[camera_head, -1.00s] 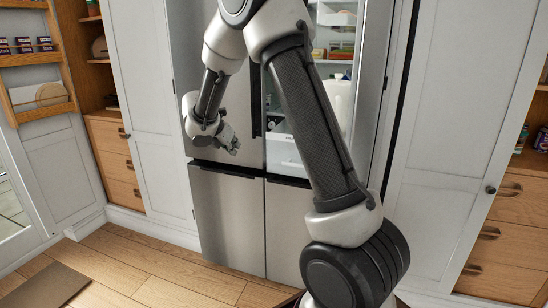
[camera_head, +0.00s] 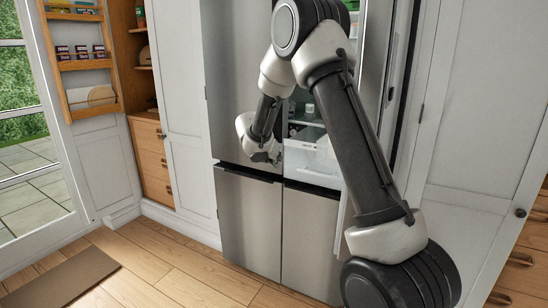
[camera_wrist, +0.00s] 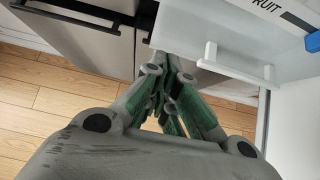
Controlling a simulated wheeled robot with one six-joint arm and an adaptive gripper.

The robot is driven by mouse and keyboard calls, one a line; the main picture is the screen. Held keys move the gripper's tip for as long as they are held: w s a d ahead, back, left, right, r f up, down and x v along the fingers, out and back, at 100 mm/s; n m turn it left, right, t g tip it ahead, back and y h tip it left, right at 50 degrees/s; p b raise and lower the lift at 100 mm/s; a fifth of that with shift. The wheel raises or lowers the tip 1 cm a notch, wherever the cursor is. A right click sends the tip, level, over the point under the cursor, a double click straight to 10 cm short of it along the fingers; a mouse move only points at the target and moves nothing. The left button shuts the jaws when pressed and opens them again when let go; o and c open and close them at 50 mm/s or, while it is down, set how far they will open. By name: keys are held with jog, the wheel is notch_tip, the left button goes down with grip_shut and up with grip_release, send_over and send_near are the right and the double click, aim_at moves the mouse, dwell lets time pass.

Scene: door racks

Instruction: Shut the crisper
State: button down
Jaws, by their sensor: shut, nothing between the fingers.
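The crisper (camera_head: 318,163) is a pale translucent drawer low in the open right side of the fridge, partly hidden behind my arm. In the wrist view the crisper (camera_wrist: 240,32) shows a "FRUIT" label and a white handle (camera_wrist: 208,55), and its front stands out past the lower fridge doors. My gripper (camera_head: 275,159) is just left of the crisper, in front of the shut left fridge door. In the wrist view my gripper (camera_wrist: 174,62) has its green-padded fingers together and empty, left of the handle. I cannot tell whether they touch the crisper.
The fridge's upper right door (camera_head: 370,60) stands open to the right, partly behind my arm. The lower fridge doors (camera_head: 250,220) are shut. A door rack (camera_head: 82,62) hangs at the left. Wooden floor (camera_head: 150,265) is free in front, with a brown mat (camera_head: 62,278).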

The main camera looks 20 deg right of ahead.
jog(key=shift+w+d+f, duration=0.4)
jog(key=shift+w+d, duration=0.3)
jog(key=shift+d, duration=0.15)
jog(key=shift+w+d+f, duration=0.45)
jog(key=shift+w+d, duration=0.2)
jog(key=shift+d, duration=0.2)
jog(key=shift+w+d+f, duration=0.4)
jog(key=shift+w+d, duration=0.3)
jog(key=shift+d, duration=0.15)
